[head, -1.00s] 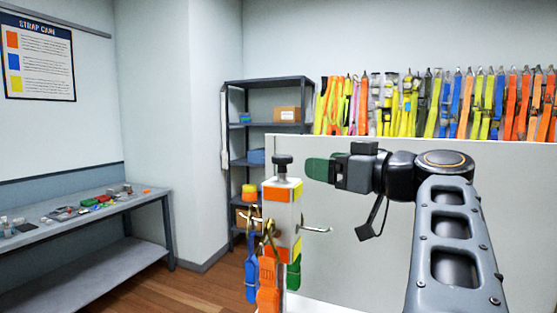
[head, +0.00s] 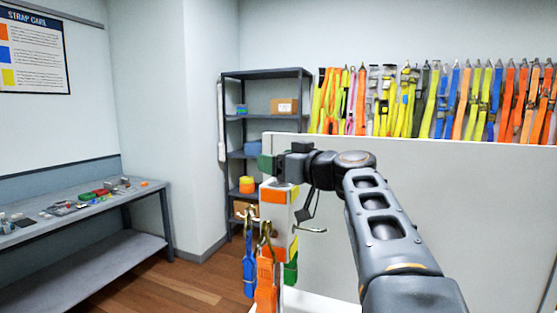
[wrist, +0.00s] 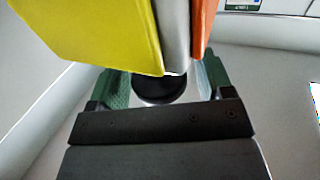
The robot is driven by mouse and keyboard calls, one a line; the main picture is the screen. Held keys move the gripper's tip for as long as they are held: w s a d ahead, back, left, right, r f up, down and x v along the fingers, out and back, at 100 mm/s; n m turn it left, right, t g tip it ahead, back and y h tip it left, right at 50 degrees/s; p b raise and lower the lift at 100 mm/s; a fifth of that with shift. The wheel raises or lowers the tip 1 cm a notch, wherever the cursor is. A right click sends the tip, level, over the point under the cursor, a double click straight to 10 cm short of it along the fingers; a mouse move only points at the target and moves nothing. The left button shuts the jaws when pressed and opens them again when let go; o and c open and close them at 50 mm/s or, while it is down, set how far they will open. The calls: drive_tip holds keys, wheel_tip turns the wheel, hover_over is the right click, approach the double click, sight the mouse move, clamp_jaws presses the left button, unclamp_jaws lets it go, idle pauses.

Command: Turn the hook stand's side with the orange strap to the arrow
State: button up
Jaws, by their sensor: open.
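The hook stand (head: 279,217) is an upright white post with orange and yellow patches near its top. Hooks on it hold a blue strap (head: 249,265), an orange strap (head: 265,280) and a green strap (head: 290,272); the orange one faces the head camera. A bare hook sticks out to the right. My gripper (head: 268,165) is at the top of the stand and hides its knob in the head view. In the wrist view the black knob (wrist: 159,90) lies between my open green fingers, with the stand's yellow, white and orange top above it. I cannot make out the arrow.
A pale panel (head: 400,190) stands right behind the stand and my arm. Many straps (head: 430,100) hang on the wall beyond. A dark shelf unit (head: 268,73) is behind on the left, and a cluttered bench (head: 60,230) is at far left.

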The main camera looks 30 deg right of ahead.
drive_tip(key=c, duration=1.2)
drive_tip(key=shift+c, duration=0.2)
drive_tip(key=shift+d+f+h+b, duration=0.1)
drive_tip(key=shift+h+b, duration=0.2)
drive_tip(key=shift+b, duration=0.05)
